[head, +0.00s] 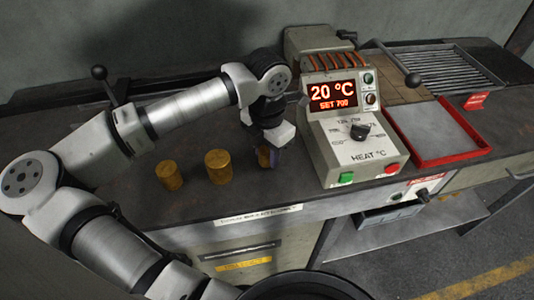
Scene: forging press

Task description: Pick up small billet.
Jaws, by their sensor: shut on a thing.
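My gripper (270,157) points down at the bench, to the right of two standing billets, and is shut on a brass-coloured billet (263,157). This looks like the small billet, but the fingers hide part of it. I cannot tell whether it touches the bench or is just above it. A medium billet (169,176) stands at the left, and a larger, taller billet (218,167) stands between it and my gripper.
A heater control box (352,140) reading 20 °C, set 700, stands close to the right of my gripper. Beyond it are a red-rimmed tray (456,158) and a slatted rack (440,68). The dark bench top (215,200) is clear in front of the billets.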

